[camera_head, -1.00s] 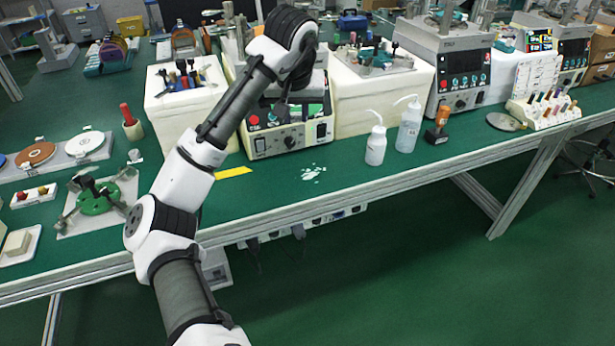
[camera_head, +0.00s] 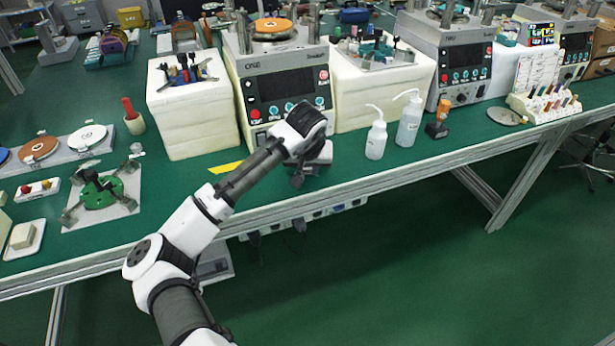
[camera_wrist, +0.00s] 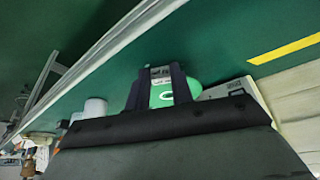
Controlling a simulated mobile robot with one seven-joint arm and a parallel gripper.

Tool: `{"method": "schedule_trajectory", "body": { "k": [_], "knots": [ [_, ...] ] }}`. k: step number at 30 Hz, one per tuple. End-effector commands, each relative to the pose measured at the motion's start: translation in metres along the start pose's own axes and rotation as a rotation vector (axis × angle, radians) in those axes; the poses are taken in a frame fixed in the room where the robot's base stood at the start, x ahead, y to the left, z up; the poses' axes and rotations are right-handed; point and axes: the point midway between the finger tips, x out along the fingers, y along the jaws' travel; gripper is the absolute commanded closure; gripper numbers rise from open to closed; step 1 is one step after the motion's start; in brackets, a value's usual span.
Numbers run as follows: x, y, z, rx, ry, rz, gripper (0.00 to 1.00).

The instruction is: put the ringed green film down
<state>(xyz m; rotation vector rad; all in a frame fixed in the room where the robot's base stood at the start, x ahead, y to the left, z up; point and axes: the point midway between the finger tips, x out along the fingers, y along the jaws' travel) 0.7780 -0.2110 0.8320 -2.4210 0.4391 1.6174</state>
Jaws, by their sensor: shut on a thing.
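In the wrist view the two dark fingers of my gripper (camera_wrist: 160,80) are shut on the green film (camera_wrist: 194,87), a bright green round piece that shows between and just right of the fingers. A small pale part with dark marks shows between the fingertips; I cannot tell if it belongs to the ring. The film is held over the dark green bench top (camera_wrist: 215,45); its height above it is unclear.
The lapping machine (camera_head: 285,88) with an orange disc (camera_head: 272,28) on top stands behind my wrist. Two white bottles (camera_head: 376,140) stand to the right. A yellow strip (camera_head: 224,168) lies left, also in the wrist view (camera_wrist: 285,48). The bench's front edge (camera_head: 340,192) is close.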

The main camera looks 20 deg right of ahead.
Motion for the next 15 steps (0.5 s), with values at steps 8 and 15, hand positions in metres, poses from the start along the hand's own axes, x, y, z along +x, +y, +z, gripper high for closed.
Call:
{"method": "schedule_trajectory", "body": {
  "k": [8,15],
  "knots": [
    [0.031,-0.001,0.013,0.000,-0.002,-0.002,0.99],
    [0.033,0.000,0.014,0.000,0.000,-0.001,0.99]
  ]
}}
